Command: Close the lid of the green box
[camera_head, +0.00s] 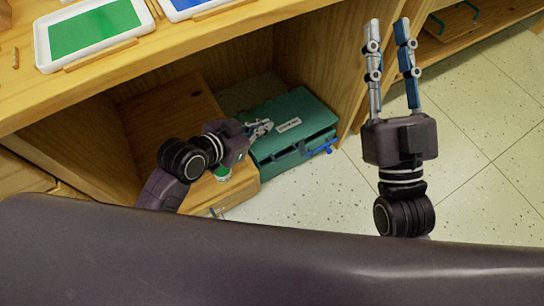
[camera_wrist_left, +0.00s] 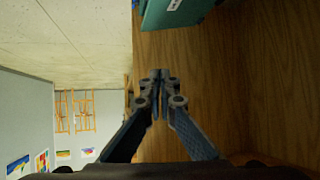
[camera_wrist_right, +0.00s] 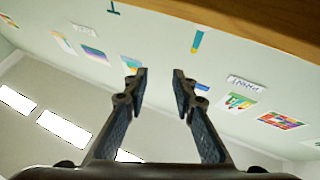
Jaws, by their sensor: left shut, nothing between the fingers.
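The green box (camera_head: 304,112) stands low in the wooden cubby, with a pale label on its upper face and a blue piece at its right front corner. Whether its lid is fully down I cannot tell. It also shows at the top of the left wrist view (camera_wrist_left: 185,10). My left gripper (camera_head: 266,127) is shut and empty, at the left side of the box in the head view; whether it touches the box is unclear. My right gripper (camera_head: 388,30) is open and empty, raised to the right of the cubby; its parted fingers show in the right wrist view (camera_wrist_right: 160,75).
A wooden top (camera_head: 190,45) overhangs the cubby and carries a white tray with a green sheet (camera_head: 92,28) and a blue one. A wooden side panel (camera_head: 322,60) stands right of the box. Speckled floor (camera_head: 480,130) is clear at right.

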